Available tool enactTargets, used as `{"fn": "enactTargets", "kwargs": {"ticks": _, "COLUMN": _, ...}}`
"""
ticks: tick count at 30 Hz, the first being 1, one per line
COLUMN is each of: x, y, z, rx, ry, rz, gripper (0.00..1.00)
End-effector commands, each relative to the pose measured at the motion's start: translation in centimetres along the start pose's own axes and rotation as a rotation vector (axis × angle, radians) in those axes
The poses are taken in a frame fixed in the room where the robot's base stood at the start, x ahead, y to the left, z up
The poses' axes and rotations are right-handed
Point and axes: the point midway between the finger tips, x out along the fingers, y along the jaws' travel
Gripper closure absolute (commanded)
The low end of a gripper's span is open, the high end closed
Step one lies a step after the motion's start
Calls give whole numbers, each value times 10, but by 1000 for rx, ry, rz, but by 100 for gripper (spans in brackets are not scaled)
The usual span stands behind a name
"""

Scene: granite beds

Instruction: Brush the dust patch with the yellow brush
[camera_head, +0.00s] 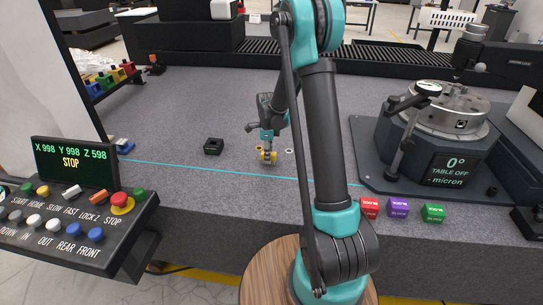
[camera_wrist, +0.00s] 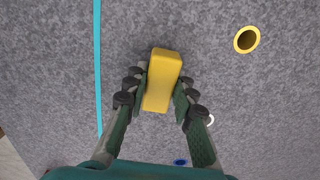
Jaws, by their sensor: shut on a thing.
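My gripper (camera_head: 267,146) is low over the grey granite bed (camera_head: 190,200), near the middle of the head view. It is shut on the yellow brush (camera_wrist: 162,75), which shows as a plain yellow block between both fingers in the wrist view. The brush also shows at the fingertips in the head view (camera_head: 269,157). Its lower end is hidden, so I cannot tell whether it touches the granite. I cannot make out a dust patch in either view.
A yellow-rimmed hole (camera_wrist: 247,39) lies right of the brush in the wrist view. A teal line (camera_wrist: 97,70) runs to its left. A small black block (camera_head: 213,146) sits left of my gripper. A rotary table (camera_head: 447,110) and coloured blocks (camera_head: 398,207) stand at right.

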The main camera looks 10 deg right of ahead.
Motion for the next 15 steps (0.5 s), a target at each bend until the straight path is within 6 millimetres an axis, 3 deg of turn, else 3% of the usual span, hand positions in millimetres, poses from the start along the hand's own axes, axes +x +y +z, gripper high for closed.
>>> {"fn": "enactTargets", "kwargs": {"ticks": 15, "x": -4, "y": 0, "z": 5, "rx": -2, "ry": -3, "rz": 0, "gripper": 100}}
